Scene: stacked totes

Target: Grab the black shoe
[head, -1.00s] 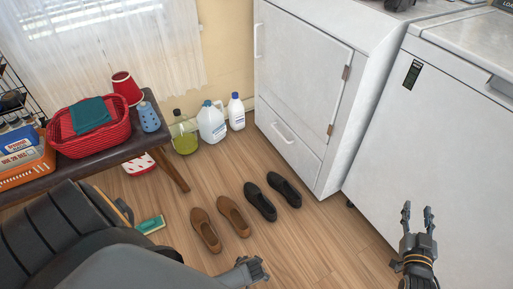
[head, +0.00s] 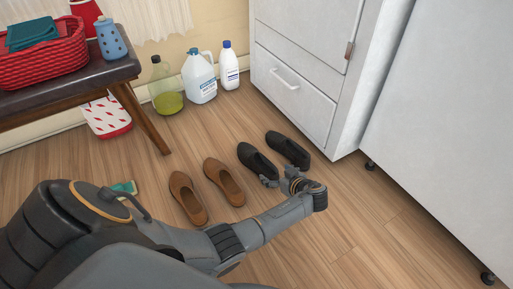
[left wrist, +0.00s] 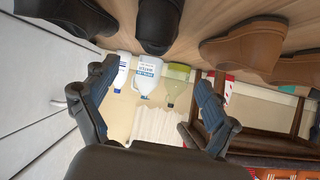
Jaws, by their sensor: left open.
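Two black shoes stand side by side on the wood floor in the head view, a left one (head: 256,162) and a right one (head: 288,149). My left gripper (head: 281,179) is at their near ends, close to the floor. It partly covers the near end of the left black shoe. In the left wrist view the picture is upside down, and my left gripper (left wrist: 155,92) is open with nothing between its fingers. Both black shoes show at the top there, one (left wrist: 157,24) near the middle and one (left wrist: 72,14) at the left. I cannot tell whether the gripper touches a shoe. My right gripper is out of view.
Brown shoes (head: 224,182) stand just left of the black pair. A white cabinet (head: 290,88) rises behind and to the right. Bottles (head: 199,78) stand along the wall, and a bench (head: 75,87) is at the left.

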